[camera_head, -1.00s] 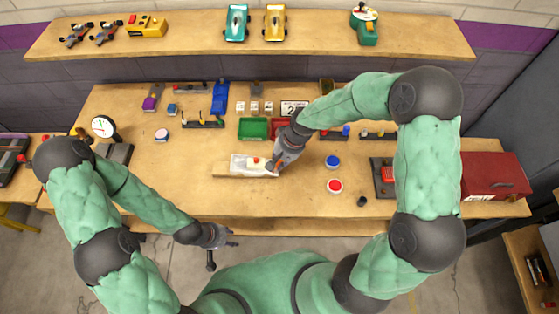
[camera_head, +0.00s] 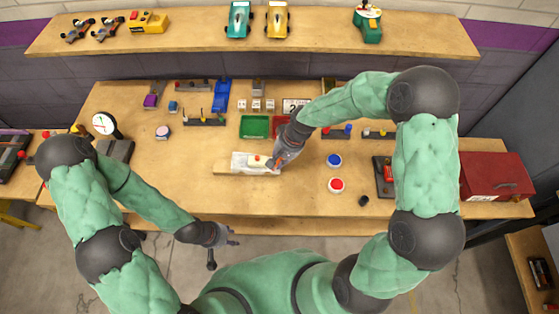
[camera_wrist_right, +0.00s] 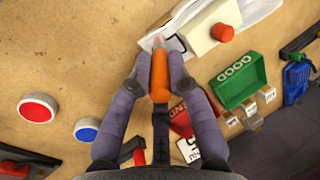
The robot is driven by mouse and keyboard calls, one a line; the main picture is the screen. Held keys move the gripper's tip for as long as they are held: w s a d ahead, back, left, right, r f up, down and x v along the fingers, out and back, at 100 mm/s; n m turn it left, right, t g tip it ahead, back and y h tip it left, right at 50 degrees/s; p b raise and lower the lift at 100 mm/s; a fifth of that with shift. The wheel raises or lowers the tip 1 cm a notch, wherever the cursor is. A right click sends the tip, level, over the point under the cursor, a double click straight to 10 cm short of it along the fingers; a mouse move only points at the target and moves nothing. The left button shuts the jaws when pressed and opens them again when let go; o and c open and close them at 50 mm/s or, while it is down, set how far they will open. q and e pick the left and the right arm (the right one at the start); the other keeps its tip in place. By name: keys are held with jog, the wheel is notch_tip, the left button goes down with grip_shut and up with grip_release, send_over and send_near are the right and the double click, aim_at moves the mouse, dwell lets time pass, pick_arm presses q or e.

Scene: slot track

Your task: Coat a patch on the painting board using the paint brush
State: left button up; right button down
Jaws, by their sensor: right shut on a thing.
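The paint brush (camera_wrist_right: 160,75), with an orange handle, is held between the fingers of my right gripper (camera_wrist_right: 160,84). Its pinkish tip points at the white painting board (camera_wrist_right: 176,43); I cannot tell whether it touches. In the head view the board (camera_head: 238,166) lies near the table's front middle, and my right gripper (camera_head: 272,164) is at its right end, partly covering it.
A green tray (camera_head: 254,127) and a red tray stand behind the board. A blue button (camera_head: 334,160) and a red button (camera_head: 336,185) are to its right. A red toolbox (camera_head: 494,176) stands at the far right. The table left of the board is mostly clear.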

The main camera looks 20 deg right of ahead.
jog(key=shift+w+d+r, duration=0.1)
jog(key=shift+w+d, duration=0.1)
jog(key=shift+w, duration=0.5)
jog(key=shift+w+d+f, duration=0.1)
jog(key=shift+w+d, duration=0.15)
jog(key=shift+w, duration=0.5)
jog(key=shift+w+d+r, duration=0.1)
jog(key=shift+w+d, duration=0.1)
jog(key=shift+w, duration=0.5)
jog(key=shift+s, duration=0.1)
jog(key=shift+s+a, duration=0.25)
jog(key=shift+s, duration=0.55)
jog(key=shift+s+a, duration=0.25)
jog(key=shift+s, duration=0.55)
jog(key=shift+s+a, duration=0.25)
jog(key=shift+s, duration=0.55)
jog(key=shift+a, duration=0.2)
jog(key=shift+w+d, duration=0.25)
jog(key=shift+w, duration=0.6)
jog(key=shift+w+d, duration=0.25)
jog(key=shift+w, duration=0.6)
jog(key=shift+w+d, duration=0.25)
jog(key=shift+w, duration=0.6)
